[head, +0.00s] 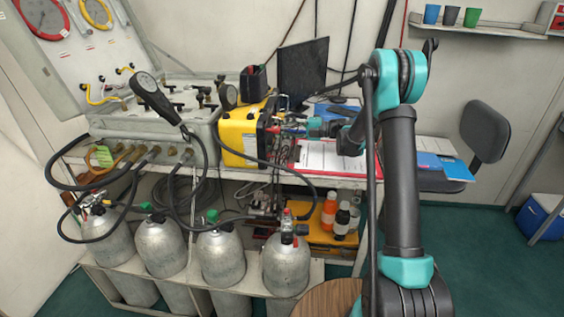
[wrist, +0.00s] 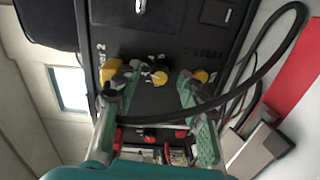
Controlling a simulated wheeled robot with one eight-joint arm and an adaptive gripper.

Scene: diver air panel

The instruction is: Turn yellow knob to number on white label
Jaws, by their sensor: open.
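In the wrist view, a black panel (wrist: 180,48) carries several yellow knobs. The middle yellow knob (wrist: 159,78) appears between my open fingertips; I cannot tell whether they touch it. A second yellow knob (wrist: 110,72) is beside the left fingertip, and a third (wrist: 201,76) is beside the right one. My gripper (wrist: 158,82) is open and empty. In the head view, my gripper (head: 284,124) is at the black front of the yellow box (head: 239,138). Small white markings show near the knobs, but I cannot read a white label's number.
A black hose crosses the wrist view in front of the panel and between my fingers. Red knobs (wrist: 181,133) sit lower on the panel. A clipboard (head: 322,156) lies right of the yellow box. Grey cylinders (head: 220,255) stand below the bench.

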